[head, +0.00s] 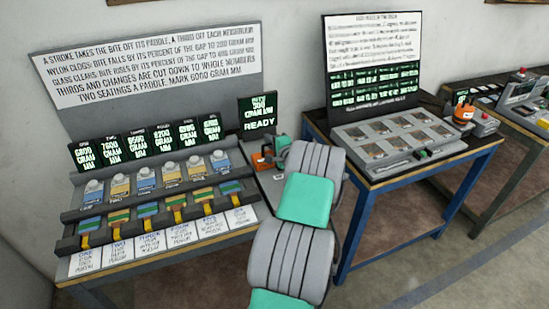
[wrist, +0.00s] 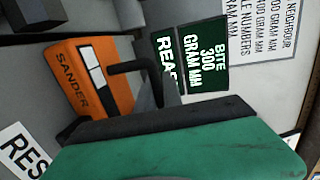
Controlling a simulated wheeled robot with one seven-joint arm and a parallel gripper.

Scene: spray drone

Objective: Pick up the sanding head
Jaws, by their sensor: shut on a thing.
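In the head view the gripper end is small, at the right end of the left bench, partly hidden by my grey and teal arm. Just beyond the block is an orange unit marked SANDER (wrist: 88,82), with a black bent rod beside it. The unit also shows in the head view (head: 261,162). I cannot tell whether the block touches it.
A dark display reading BITE 300 GRAM MM READY (head: 259,114) stands close behind my gripper. Racks of coloured paddles (head: 150,205) fill the left bench, with numbered cards in front. A blue-legged bench (head: 385,165) with a compartment tray stands to the right. Floor shows between the benches.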

